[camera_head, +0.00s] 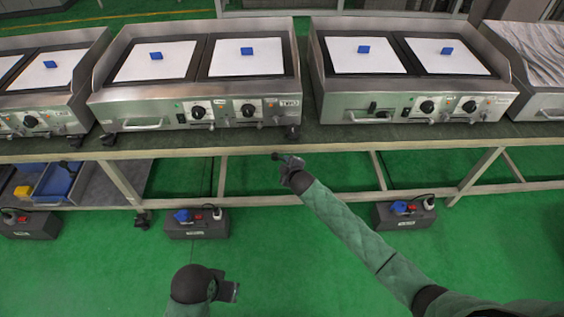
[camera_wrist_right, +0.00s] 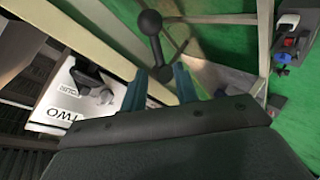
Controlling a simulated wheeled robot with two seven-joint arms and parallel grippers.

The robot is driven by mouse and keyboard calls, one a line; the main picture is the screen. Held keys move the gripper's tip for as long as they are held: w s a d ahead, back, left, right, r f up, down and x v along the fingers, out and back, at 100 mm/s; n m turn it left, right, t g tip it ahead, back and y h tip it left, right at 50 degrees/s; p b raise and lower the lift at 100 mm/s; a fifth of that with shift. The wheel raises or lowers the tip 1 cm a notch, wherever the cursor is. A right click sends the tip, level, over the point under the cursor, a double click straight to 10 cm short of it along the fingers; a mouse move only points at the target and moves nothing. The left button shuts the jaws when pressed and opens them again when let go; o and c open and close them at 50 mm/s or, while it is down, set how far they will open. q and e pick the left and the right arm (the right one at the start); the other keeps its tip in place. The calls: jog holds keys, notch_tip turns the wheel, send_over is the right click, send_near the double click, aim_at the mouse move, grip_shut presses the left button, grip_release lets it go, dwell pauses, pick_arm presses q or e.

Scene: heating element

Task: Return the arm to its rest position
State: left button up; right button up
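My right arm reaches in from the lower right of the head view. My right gripper (camera_head: 287,163) is beside the table's front beam, below the appliance labelled TWO. In the right wrist view its two fingers (camera_wrist_right: 160,85) stand apart. A dark rod with rounded ends (camera_wrist_right: 157,45) shows between and beyond the fingertips; I cannot tell whether it touches them. My left gripper (camera_head: 228,291) is low in the head view, over the green floor and well away from the table. Its fingers are too small and foreshortened to read.
A long table (camera_head: 200,150) holds several steel griddle appliances (camera_head: 230,110) with knobs and blue blocks (camera_head: 247,50) on white plates. Dark boxes with plugs (camera_head: 197,224) (camera_head: 403,214) sit on the floor. A blue bin (camera_head: 55,182) is at left under the table. Green floor (camera_head: 110,275) is open in front.

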jog(key=shift+s+d+r, duration=0.2)
jog(key=shift+s+r, duration=0.15)
jog(key=shift+s, duration=0.25)
jog(key=s+d+r+m+g+h, duration=0.4)
jog(key=s+r+m, duration=0.5)
jog(key=s+r, duration=0.65)
jog(key=s+d+m+g+y, duration=0.1)
jog(key=s+d, duration=0.1)
jog(key=s, duration=0.6)
jog(key=s+d+m+g+y, duration=0.1)
jog(key=s+d, duration=0.2)
jog(key=s, duration=0.6)
jog(key=s+f+g, duration=0.1)
jog(key=s+f, duration=0.3)
jog(key=s, duration=0.3)
jog(key=s+f+m+g, duration=0.1)
jog(key=s+f+g, duration=0.1)
jog(key=s+f, duration=0.2)
jog(key=s, duration=0.2)
jog(key=shift+s, duration=0.35)
dwell(0.8)
